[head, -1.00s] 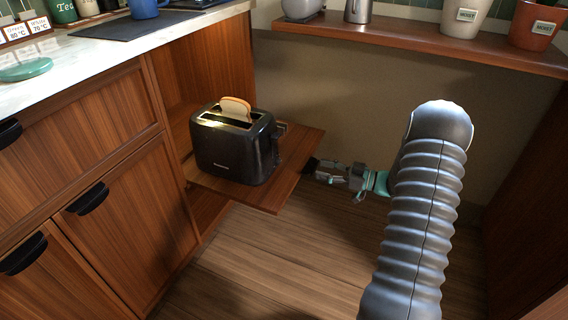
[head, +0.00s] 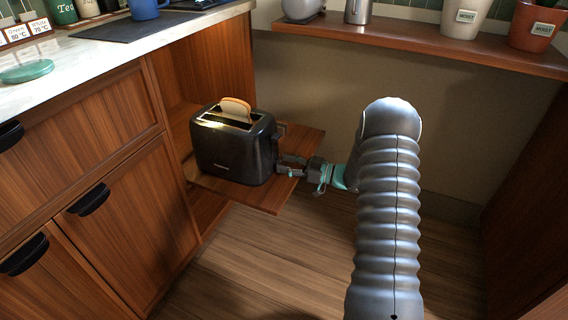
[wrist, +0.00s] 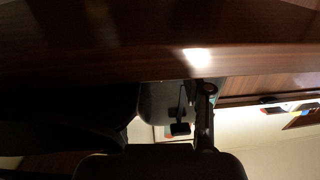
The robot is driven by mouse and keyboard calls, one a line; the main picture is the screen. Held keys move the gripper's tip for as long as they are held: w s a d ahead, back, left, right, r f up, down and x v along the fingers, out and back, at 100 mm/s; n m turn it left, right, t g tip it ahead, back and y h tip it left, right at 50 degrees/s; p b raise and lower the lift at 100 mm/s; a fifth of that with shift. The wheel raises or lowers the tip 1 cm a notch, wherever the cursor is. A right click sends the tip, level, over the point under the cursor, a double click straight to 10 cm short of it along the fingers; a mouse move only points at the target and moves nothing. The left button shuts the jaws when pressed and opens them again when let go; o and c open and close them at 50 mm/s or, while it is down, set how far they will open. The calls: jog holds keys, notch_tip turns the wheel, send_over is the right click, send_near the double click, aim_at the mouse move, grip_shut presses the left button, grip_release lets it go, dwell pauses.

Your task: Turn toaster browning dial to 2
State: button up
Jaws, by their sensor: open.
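The black toaster (head: 228,153) stands upright on a pull-out wooden shelf (head: 235,193), with a slice of bread (head: 236,109) sticking out of its slot. My gripper (head: 284,165) is open at the toaster's right end, its fingers over the shelf and close to that end. I cannot tell whether they touch it. The browning dial cannot be made out in the head view. The wrist view is very dark; a grey surface, perhaps the toaster, shows in its middle with a small dark tab (wrist: 180,128) on it. No dial setting is readable.
Wooden cabinets with black handles (head: 88,199) and a pale counter (head: 75,65) lie to the left. A wall shelf (head: 420,44) with pots runs above, behind my arm. The floor (head: 270,255) in front of the pull-out shelf is clear.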

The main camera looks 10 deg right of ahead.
jog(key=shift+w+a, duration=0.2)
jog(key=shift+a, duration=0.15)
jog(key=shift+c, duration=0.2)
grip_shut()
jog(key=shift+f+b, duration=0.1)
jog(key=shift+b, duration=0.25)
jog(key=shift+f+n+b, duration=0.1)
jog(key=shift+n+b, duration=1)
jog(key=n+b, duration=0.2)
jog(key=b, duration=0.1)
jog(key=shift+d, duration=0.1)
jog(key=n+b, duration=0.3)
jog(key=shift+n+h+b, duration=0.4)
jog(key=shift+r+n+b, duration=0.25)
jog(key=shift+n+b, duration=0.25)
jog(key=shift+n, duration=0.1)
jog(key=shift+r, duration=0.1)
